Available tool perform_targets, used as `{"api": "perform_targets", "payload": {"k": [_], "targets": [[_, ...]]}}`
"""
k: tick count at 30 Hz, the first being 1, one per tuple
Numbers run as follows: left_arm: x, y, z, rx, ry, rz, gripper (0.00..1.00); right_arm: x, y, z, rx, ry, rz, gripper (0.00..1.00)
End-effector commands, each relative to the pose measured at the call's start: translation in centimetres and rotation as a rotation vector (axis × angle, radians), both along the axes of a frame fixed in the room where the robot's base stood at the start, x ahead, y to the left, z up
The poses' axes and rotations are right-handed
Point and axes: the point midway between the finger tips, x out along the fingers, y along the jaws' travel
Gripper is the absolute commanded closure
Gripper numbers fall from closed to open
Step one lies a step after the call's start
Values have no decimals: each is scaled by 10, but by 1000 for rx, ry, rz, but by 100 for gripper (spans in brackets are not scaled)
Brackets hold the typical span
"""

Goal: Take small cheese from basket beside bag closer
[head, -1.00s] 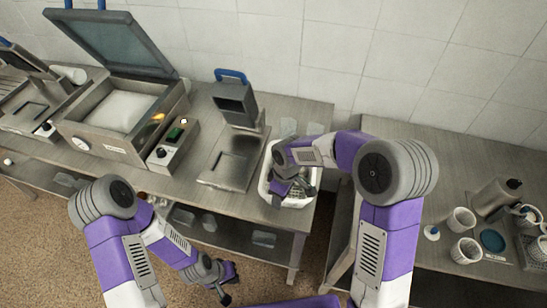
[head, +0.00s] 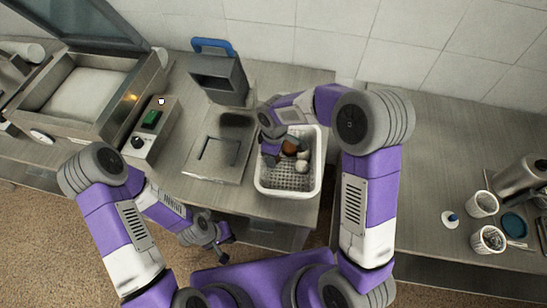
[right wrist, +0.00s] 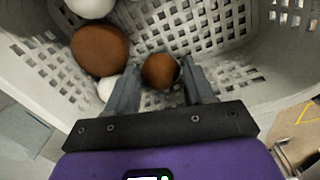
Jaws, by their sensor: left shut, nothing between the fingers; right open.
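A white perforated basket (head: 290,187) stands on the metal table, right of a grey machine with a blue handle (head: 218,75) that appears to be the bag closer. Brown and white round items lie in the basket. In the right wrist view, a small brown ball (right wrist: 160,70) is between the open fingers of my right gripper (right wrist: 158,78), and a larger brown ball (right wrist: 99,50) lies to the left. I cannot tell which item is the small cheese. My right gripper also shows inside the basket in the head view (head: 270,152). My left gripper (head: 222,240) is shut and empty, low before the table.
White balls (right wrist: 107,90) lie close to the left finger. The basket walls (right wrist: 38,62) surround the right gripper closely. A control box (head: 150,130) stands left of the machine. Cups (head: 486,240) stand on the right table (head: 435,160), which has clear room.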

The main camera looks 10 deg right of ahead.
Motion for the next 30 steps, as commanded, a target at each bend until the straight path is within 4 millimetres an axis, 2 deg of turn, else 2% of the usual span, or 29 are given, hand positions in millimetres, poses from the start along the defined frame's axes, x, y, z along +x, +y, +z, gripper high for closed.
{"api": "perform_targets", "payload": {"k": [3,10,17,25,30], "targets": [[0,0,-1,0,0,0,100,0,0,-9,0,0,0,48],[0,0,-1,0,0,0,100,0,0,-8,0,0,0,49],[0,0,-1,0,0,0,100,0,0,-8,1,-1,0,84],[0,0,0,0,0,0,100,0,0,-4,1,-2,0,84],[0,0,4,0,0,0,100,1,0,23,1,-5,-1,84]]}}
